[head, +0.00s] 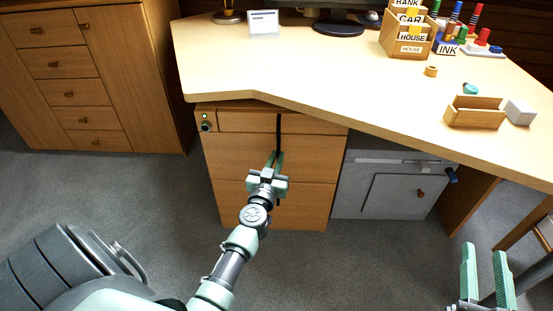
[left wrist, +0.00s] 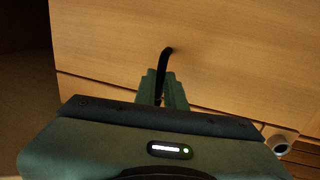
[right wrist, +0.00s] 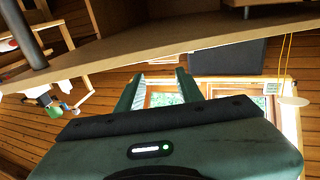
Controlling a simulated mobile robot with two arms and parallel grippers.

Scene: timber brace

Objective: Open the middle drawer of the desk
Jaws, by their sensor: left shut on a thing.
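The desk's drawer unit stands under the left part of the desktop, with a top drawer (head: 245,121), a middle drawer (head: 237,155) and a bottom drawer (head: 302,205). A dark upright handle bar (head: 279,128) shows against the fronts. My left gripper (head: 274,158) is at the middle drawer, shut on the dark handle (left wrist: 163,62), whose curved upper end meets the wooden front in the left wrist view. The gripper hides part of the handle. I see no clear gap at the middle drawer. My right gripper (head: 485,250) is open and empty, low at right.
The desktop (head: 300,70) overhangs the drawers and carries a letter holder (head: 408,32), stamps and a small wooden box (head: 473,112). A grey cabinet (head: 390,190) stands right of the drawers. A wooden cabinet (head: 70,75) is at left. Carpet in front is clear.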

